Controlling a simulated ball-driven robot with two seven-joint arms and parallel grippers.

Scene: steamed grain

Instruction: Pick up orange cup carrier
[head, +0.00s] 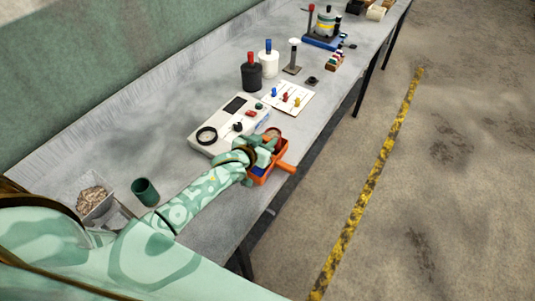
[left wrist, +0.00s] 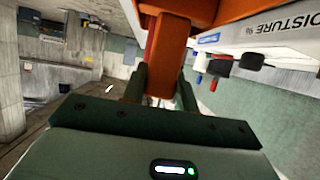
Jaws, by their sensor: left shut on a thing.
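The orange cup carrier (head: 286,167) is at the front edge of the grey bench in the head view, partly hidden by my left gripper. In the left wrist view its orange body (left wrist: 205,12) fills the top middle, with an upright orange bar (left wrist: 165,60) between the fingers. My left gripper (head: 266,147) is shut on the carrier; its dark green fingers also show in the left wrist view (left wrist: 160,88). A dark blue patch shows within the carrier; its contents are mostly hidden. I cannot tell whether the carrier touches the bench. My right gripper is not in view.
A white meter (head: 228,124) sits just behind the carrier. A white card with coloured pegs (head: 288,97), a black container (head: 251,77) and a white one (head: 268,64) stand farther back. A green cup (head: 146,192) and a grain tray (head: 93,201) are near my arm.

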